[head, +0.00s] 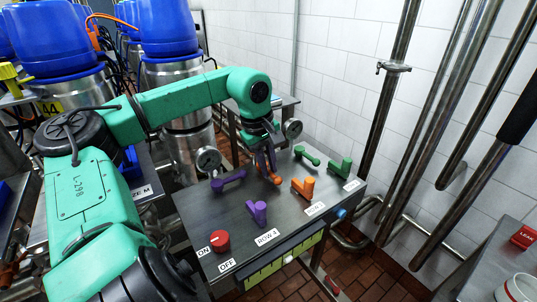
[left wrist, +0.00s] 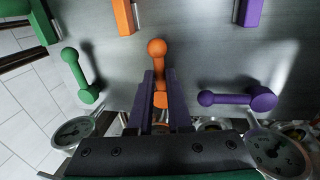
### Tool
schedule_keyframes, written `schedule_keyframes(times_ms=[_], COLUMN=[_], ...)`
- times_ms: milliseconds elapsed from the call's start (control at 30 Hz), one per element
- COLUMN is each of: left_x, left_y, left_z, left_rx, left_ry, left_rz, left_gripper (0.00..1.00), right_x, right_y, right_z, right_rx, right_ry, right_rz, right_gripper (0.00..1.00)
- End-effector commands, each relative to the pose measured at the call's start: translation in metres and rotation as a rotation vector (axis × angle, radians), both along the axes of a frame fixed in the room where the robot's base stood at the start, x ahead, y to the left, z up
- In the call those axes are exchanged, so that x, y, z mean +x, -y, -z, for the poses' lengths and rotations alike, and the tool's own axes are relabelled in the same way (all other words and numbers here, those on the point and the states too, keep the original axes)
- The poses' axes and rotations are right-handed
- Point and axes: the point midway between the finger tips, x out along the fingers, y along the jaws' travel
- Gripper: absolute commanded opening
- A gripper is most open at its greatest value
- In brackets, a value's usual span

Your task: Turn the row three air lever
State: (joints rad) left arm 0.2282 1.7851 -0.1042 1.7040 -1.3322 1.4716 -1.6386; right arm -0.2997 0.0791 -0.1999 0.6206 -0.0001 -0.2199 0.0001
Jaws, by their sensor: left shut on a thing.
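The dark valve panel (head: 290,222) carries purple, orange and green levers. My left gripper (head: 266,165) reaches down to its back middle and is shut on the back orange lever (head: 274,180). In the left wrist view, my left gripper's fingers (left wrist: 158,90) stand on both sides of that lever, and its round orange knob (left wrist: 157,47) sticks out past the fingertips. The front orange lever (head: 303,188) stands nearer the front edge, above a label too small to read surely. My right gripper is not in view.
Back purple (head: 229,181) and back green (head: 306,155) levers flank my gripper. Front purple (head: 257,212) and front green (head: 341,167) levers stand nearer the front edge. Pressure gauges (head: 208,159) line the back. A red knob (head: 220,241) sits at the front left.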

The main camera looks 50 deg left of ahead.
Motion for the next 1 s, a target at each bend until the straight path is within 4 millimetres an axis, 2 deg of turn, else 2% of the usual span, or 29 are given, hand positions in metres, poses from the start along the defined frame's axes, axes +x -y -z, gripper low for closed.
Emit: schedule_keyframes(times_ms=[33,67,100,467,567,800,900,1000], left_x=[0.000,0.000,0.000,-0.001,-0.004,-0.017,-0.023,-0.026], left_y=[0.000,0.000,0.000,-0.001,-0.001,-0.004,-0.004,-0.005], left_z=[-0.001,-0.001,-0.001,-0.005,-0.020,-0.091,-0.117,-0.134], left_rx=[0.002,0.002,0.002,0.003,0.003,0.005,0.004,0.003], left_ry=[0.001,0.001,0.001,0.001,0.003,0.003,0.002,0.001], left_rz=[0.001,0.001,0.000,-0.002,-0.002,-0.004,-0.002,-0.003], left_gripper=[0.00,0.21,0.30,0.30,0.30,0.30,0.30,0.30], right_x=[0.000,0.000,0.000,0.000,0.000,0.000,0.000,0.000], right_y=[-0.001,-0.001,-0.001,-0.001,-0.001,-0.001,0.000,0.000], right_z=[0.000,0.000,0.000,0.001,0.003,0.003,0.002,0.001], right_rx=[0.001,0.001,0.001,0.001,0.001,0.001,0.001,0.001], right_ry=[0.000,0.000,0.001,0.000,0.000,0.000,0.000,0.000], right_rz=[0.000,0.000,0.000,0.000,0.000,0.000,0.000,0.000], right_gripper=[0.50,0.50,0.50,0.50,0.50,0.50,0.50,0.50])
